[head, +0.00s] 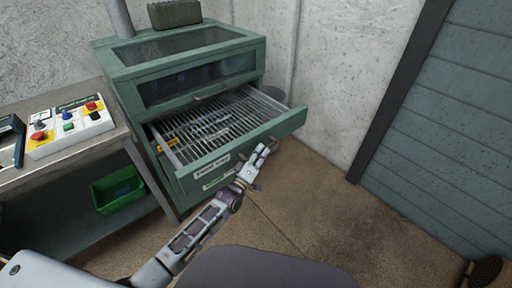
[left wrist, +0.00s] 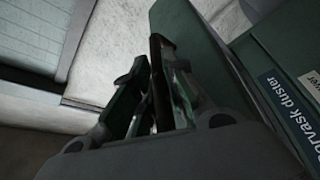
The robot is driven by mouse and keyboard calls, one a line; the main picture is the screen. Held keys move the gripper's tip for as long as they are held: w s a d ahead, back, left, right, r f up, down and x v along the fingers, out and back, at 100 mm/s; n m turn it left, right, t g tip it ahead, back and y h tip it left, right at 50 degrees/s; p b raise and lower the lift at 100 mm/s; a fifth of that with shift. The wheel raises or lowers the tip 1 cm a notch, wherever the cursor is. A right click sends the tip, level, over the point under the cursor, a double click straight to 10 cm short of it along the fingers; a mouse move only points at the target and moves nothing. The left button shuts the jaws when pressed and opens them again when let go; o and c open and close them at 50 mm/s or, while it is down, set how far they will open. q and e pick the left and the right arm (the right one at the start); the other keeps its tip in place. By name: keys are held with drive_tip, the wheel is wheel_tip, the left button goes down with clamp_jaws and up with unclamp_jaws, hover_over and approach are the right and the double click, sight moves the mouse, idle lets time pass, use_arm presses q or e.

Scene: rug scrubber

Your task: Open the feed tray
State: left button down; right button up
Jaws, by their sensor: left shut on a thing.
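The feed tray (head: 290,122) is a green drawer with a slatted metal rack, pulled well out of the front of a green cabinet machine (head: 185,62). A label is on its front panel. My left gripper (head: 268,150) is at the right part of the tray's front panel, shut on the tray's handle; the handle is mostly hidden by the fingers. In the left wrist view the gripper fingers (left wrist: 160,90) are close together beside the green panel (left wrist: 190,35). My right gripper is not in view.
A bench on the left carries a control box (head: 68,125) with coloured buttons. A green bin (head: 117,190) sits below the bench. The brown floor (head: 350,230) to the right is clear.

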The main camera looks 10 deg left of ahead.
use_arm(q)
drive_tip(key=s+d+p, duration=0.3)
drive_tip(key=s+d, duration=0.2)
drive_tip(key=d, duration=0.2)
drive_tip(key=shift+s+d, duration=0.2)
drive_tip(key=shift+s, duration=0.2)
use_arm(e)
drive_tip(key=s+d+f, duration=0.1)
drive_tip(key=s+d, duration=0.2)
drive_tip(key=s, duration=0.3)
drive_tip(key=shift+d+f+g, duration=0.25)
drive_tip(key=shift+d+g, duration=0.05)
use_arm(q)
drive_tip(key=c, duration=1.7)
unclamp_jaws()
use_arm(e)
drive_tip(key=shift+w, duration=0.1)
use_arm(q)
drive_tip(key=shift+v, duration=3.75)
drive_tip(key=shift+a+f, duration=0.1)
drive_tip(key=shift+f, duration=0.1)
